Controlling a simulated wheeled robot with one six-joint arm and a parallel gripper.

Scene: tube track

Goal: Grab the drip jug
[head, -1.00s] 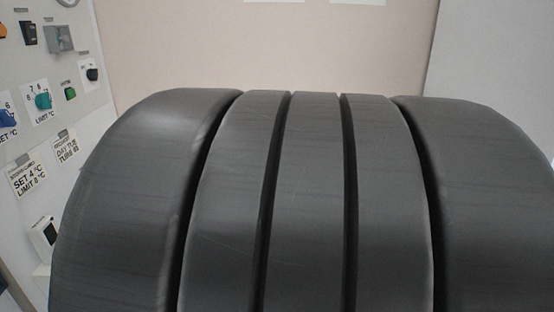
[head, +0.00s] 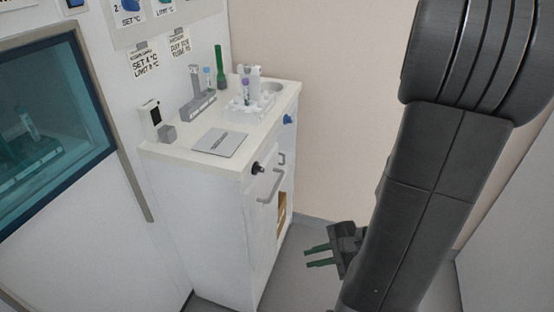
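I cannot pick out a drip jug for certain in the head view. A white upright vessel (head: 254,77) stands at the back of the counter, too small to identify. My gripper (head: 318,256) hangs low in front of the cabinet, right of its front face, with its fingers pointing left. The two dark green fingers are apart with nothing between them, and it touches nothing that I can see.
The white cabinet (head: 222,235) carries a counter with a grey rack (head: 198,103), a green tube-like item (head: 220,68), a white tube tray (head: 240,109) and a grey plate (head: 220,142). A handle (head: 270,187) juts from its front. A dark glass window (head: 50,120) is at left.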

